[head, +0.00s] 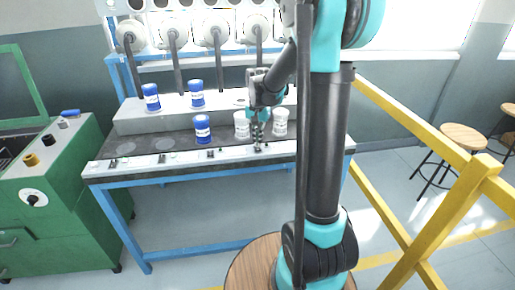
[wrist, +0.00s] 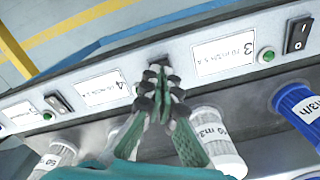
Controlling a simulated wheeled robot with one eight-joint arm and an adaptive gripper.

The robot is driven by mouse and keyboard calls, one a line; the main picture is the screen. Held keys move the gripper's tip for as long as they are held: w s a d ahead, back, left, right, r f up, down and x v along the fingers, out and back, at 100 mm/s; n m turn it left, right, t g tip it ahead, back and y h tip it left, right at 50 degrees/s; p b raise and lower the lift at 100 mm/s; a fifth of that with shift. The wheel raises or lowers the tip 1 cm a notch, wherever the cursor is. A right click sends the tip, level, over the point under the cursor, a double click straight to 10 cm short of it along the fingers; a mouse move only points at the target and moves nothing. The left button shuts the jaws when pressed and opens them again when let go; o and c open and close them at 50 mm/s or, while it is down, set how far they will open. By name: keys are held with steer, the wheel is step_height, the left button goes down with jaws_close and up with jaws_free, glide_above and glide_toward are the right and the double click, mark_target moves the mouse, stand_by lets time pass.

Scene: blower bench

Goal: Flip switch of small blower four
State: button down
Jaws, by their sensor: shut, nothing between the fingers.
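My gripper (wrist: 160,78) is shut and empty, its fingers pointing at the bench's sloped control strip. The label marked 4 (wrist: 104,90) is just left of the fingertips in the wrist view. A dark switch (wrist: 158,60) shows only in part behind the fingertips and looks close to or touching them. Its position, up or down, is hidden, and I cannot make out a lamp beside it. In the head view my gripper (head: 258,138) is low over the right part of the control strip (head: 230,153).
A neighbouring black switch (wrist: 298,35) has a green lamp (wrist: 266,55) and a label marked 3 (wrist: 224,50). Another switch (wrist: 58,103) is on the left. White containers (head: 281,122) and blue ones (head: 203,128) stand behind the strip. A yellow railing (head: 400,118) is at right.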

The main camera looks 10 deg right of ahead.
mark_target(258, 149)
steer(key=shift+f, duration=1.05)
stand_by(0.4)
steer(key=shift+r, duration=3.5)
steer(key=s+d+f+n+t, duration=0.2)
steer(key=s+f, duration=0.3)
steer(key=s, duration=0.6)
steer(key=s+d+f+n+t, duration=0.2)
steer(key=s+f+n, duration=0.2)
steer(key=s, duration=0.7)
steer(key=shift+f, duration=0.45)
